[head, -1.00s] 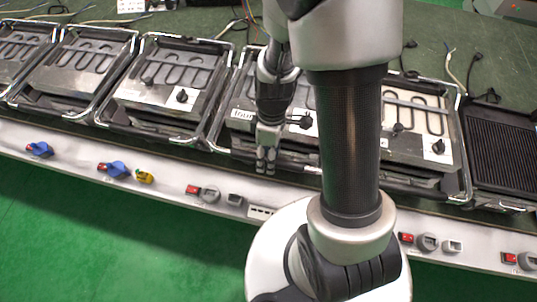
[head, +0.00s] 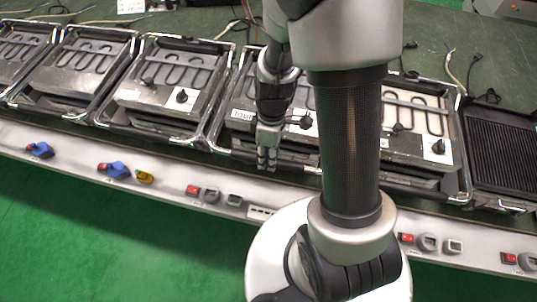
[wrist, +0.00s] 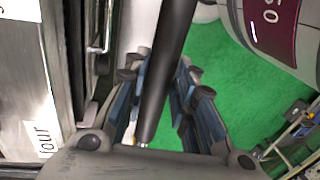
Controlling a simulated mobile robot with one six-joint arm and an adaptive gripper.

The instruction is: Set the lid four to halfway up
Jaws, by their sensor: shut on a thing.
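The heating unit labelled "four" (head: 242,114) stands on the bench in the middle of the row. My arm covers part of it in the head view. Its label (wrist: 43,138) also shows at the left of the wrist view. My gripper (head: 267,166) is at the unit's front edge, pointing down. In the wrist view, my gripper (wrist: 165,85) has its fingers on both sides of a dark round bar (wrist: 167,65), which looks like the lid's handle. The lid looks low or nearly level, but its exact angle is hidden.
Similar units (head: 160,90) stand close on the left, and a ribbed black grill (head: 500,150) on the right. Red switches and knobs (head: 205,194) line the white bench front. Loose cables (head: 450,65) lie behind. Green floor (head: 100,240) is clear in front.

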